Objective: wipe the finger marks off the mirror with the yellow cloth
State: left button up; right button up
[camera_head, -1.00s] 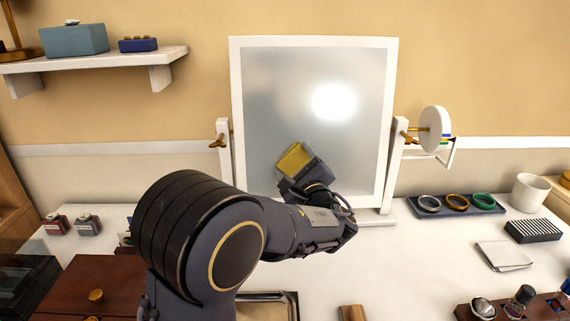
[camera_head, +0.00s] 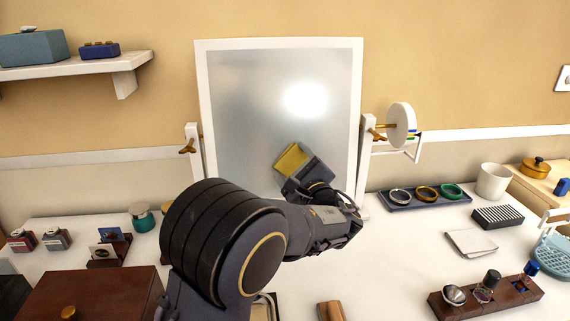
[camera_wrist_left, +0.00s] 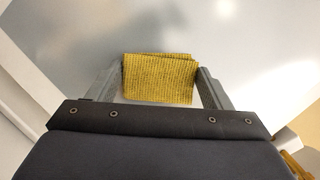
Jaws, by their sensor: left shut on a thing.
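The mirror (camera_head: 245,115) stands on the white table in a white frame, its glass grey with a bright glare spot in the upper part. No finger marks can be made out on it. My left gripper (camera_head: 303,172) is at the lower right part of the glass, shut on the folded yellow cloth (camera_head: 291,158). In the left wrist view the cloth (camera_wrist_left: 158,78) sits between the two grey fingers, in front of the glass. I cannot tell whether it touches the glass. My left arm hides the bottom of the mirror. My right gripper is not in view.
A blue tray with rings (camera_head: 398,203), a white cup (camera_head: 493,181), a striped block (camera_head: 498,217) and a folded white cloth (camera_head: 471,243) lie right of the mirror. A brown wooden box (camera_head: 90,292) is at the front left. A shelf (camera_head: 80,70) hangs upper left.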

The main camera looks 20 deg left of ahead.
aim_at(278, 162)
pick_arm(q)
jog(key=shift+w+d, duration=0.35)
jog(key=shift+d, duration=0.2)
jog(key=shift+w+d, duration=0.3)
jog(key=shift+d, duration=0.2)
jog(key=shift+s+a, duration=0.25)
jog(key=shift+a, duration=0.2)
jog(key=shift+s+a+b, duration=0.25)
jog(key=shift+s+a, duration=0.15)
jog(key=shift+a, duration=0.25)
jog(key=shift+s+a+b, duration=0.2)
jog(key=shift+s+a, duration=0.15)
jog(key=shift+a, duration=0.35)
jog(key=shift+s+a+b, duration=0.25)
jog(key=shift+s+a, duration=0.15)
jog(key=shift+a, duration=0.25)
jog(key=shift+s+a+b, duration=0.25)
jog(key=shift+s+a, duration=0.35)
jog(key=shift+a, duration=0.3)
jog(key=shift+s+a+b, duration=0.2)
jog(key=shift+s+a, duration=0.4)
jog(key=shift+a, duration=0.25)
jog(key=shift+s+a+b, duration=0.25)
jog(key=shift+s+a, duration=0.35)
jog(key=shift+a, duration=0.3)
jog(key=s+d+r+p, duration=0.1)
jog(key=s+d, duration=0.2)
jog(key=s, duration=0.2)
jog(key=shift+d, duration=0.1)
